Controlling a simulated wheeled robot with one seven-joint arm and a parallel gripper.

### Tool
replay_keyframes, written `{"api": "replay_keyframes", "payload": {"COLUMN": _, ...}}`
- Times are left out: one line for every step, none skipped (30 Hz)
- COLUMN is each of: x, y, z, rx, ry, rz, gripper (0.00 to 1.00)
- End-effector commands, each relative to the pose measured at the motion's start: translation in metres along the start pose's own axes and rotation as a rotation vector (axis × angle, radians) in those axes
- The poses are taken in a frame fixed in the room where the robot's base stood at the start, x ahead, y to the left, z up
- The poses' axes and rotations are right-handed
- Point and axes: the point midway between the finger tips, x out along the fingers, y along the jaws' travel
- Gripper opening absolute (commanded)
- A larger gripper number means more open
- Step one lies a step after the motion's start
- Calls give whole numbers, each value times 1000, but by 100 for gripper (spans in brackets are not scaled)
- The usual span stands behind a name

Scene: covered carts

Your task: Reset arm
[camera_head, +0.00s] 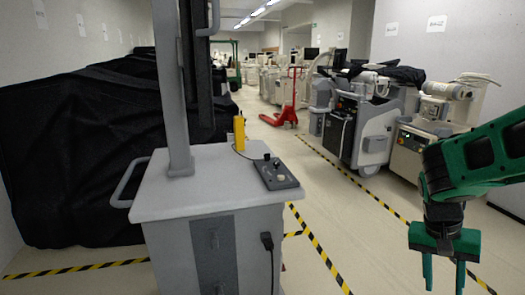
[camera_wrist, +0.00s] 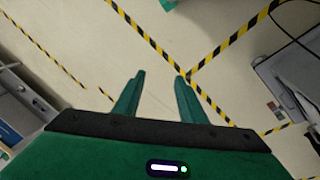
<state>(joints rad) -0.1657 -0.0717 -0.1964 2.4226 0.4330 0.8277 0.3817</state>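My gripper (camera_head: 443,274) hangs from my green arm at the right edge of the head view, pointing down over the floor. Its two fingers stand apart with nothing between them. In the wrist view my gripper (camera_wrist: 158,90) also shows open and empty, with bare floor and striped tape beyond the fingertips. The upper part of my arm is cut off by the right edge of the head view.
A grey cart (camera_head: 215,195) with a post, yellow device (camera_head: 239,133) and control box (camera_head: 274,173) stands in front. Black-covered carts (camera_head: 80,150) fill the left. Medical machines (camera_head: 360,125) line the right. A red pallet jack (camera_head: 285,110) stands in the aisle; taped floor (camera_head: 340,210) is clear.

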Motion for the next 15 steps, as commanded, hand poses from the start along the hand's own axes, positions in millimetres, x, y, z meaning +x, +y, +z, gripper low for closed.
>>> {"api": "replay_keyframes", "payload": {"x": -4, "y": 15, "z": 7, "rx": 0, "ry": -17, "rz": -30, "gripper": 38}}
{"api": "replay_keyframes", "payload": {"x": -6, "y": 22, "z": 12, "rx": -9, "ry": -29, "rz": -46, "gripper": 38}}
{"api": "replay_keyframes", "payload": {"x": -9, "y": 32, "z": 19, "rx": -20, "ry": -41, "rz": -69, "gripper": 38}}
{"api": "replay_keyframes", "payload": {"x": -11, "y": 38, "z": 24, "rx": -29, "ry": -51, "rz": -86, "gripper": 38}}
{"api": "replay_keyframes", "payload": {"x": -13, "y": 45, "z": 30, "rx": -38, "ry": -58, "rz": -103, "gripper": 38}}
{"api": "replay_keyframes", "payload": {"x": -15, "y": 54, "z": 38, "rx": -50, "ry": -68, "rz": -126, "gripper": 38}}
{"api": "replay_keyframes", "payload": {"x": -17, "y": 59, "z": 43, "rx": -60, "ry": -73, "rz": -143, "gripper": 38}}
{"api": "replay_keyframes", "payload": {"x": -19, "y": 65, "z": 50, "rx": -71, "ry": -78, "rz": -160, "gripper": 38}}
{"api": "replay_keyframes", "payload": {"x": -21, "y": 72, "z": 57, "rx": -84, "ry": -82, "rz": -182, "gripper": 38}}
{"api": "replay_keyframes", "payload": {"x": -22, "y": 76, "z": 63, "rx": -94, "ry": -85, "rz": -197, "gripper": 38}}
{"api": "replay_keyframes", "payload": {"x": -23, "y": 80, "z": 68, "rx": -103, "ry": -88, "rz": -210, "gripper": 38}}
{"api": "replay_keyframes", "payload": {"x": -25, "y": 84, "z": 75, "rx": -117, "ry": -89, "rz": -228, "gripper": 38}}
{"api": "replay_keyframes", "payload": {"x": -26, "y": 87, "z": 80, "rx": -124, "ry": -90, "rz": -239, "gripper": 38}}
{"api": "replay_keyframes", "payload": {"x": -27, "y": 90, "z": 84, "rx": -133, "ry": -89, "rz": -249, "gripper": 38}}
{"api": "replay_keyframes", "payload": {"x": -28, "y": 92, "z": 88, "rx": -142, "ry": -89, "rz": -260, "gripper": 38}}
